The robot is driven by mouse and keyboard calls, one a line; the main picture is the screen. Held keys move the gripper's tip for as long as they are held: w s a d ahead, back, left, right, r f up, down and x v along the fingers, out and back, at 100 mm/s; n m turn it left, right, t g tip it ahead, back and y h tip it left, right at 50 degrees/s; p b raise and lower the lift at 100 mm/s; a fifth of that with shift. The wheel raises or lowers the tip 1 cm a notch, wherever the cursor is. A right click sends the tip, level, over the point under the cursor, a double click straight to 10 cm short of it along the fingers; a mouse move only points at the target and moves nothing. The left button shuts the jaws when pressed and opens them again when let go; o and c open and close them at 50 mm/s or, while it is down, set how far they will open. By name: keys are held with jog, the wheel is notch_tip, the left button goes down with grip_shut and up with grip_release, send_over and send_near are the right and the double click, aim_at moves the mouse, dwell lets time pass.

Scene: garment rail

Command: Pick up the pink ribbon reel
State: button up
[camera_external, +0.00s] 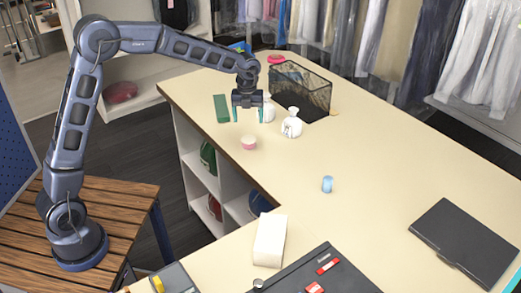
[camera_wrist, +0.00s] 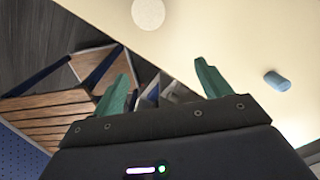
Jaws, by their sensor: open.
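The pink ribbon reel (camera_external: 249,143) stands on the cream counter near its left edge, with a pale top and a pink side. In the wrist view a pale round disc (camera_wrist: 148,12) at the top edge looks like its top face; its pink side does not show there. My gripper (camera_external: 248,116) is open and empty, fingers pointing down. It hangs above the counter, behind the reel in the outside view and apart from it. In the wrist view the green fingertips (camera_wrist: 161,70) are spread with nothing between them.
Another pink item (camera_external: 276,58) lies at the back.

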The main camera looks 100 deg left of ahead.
jog(key=m, duration=0.1)
send_over(249, 139)
notch_tip(249, 139, down, 4)
jog(key=f, duration=0.5)
jog(key=shift+s+d+f, duration=0.1)
jog(key=shift+s+d, duration=0.1)
jog(key=shift+d, duration=0.1)
jog(key=shift+w+a+f, duration=0.1)
jog(key=shift+f, duration=1.2)
jog(key=shift+w+a+f, duration=0.1)
jog(key=shift+f, duration=1.2)
jog(key=c, duration=1)
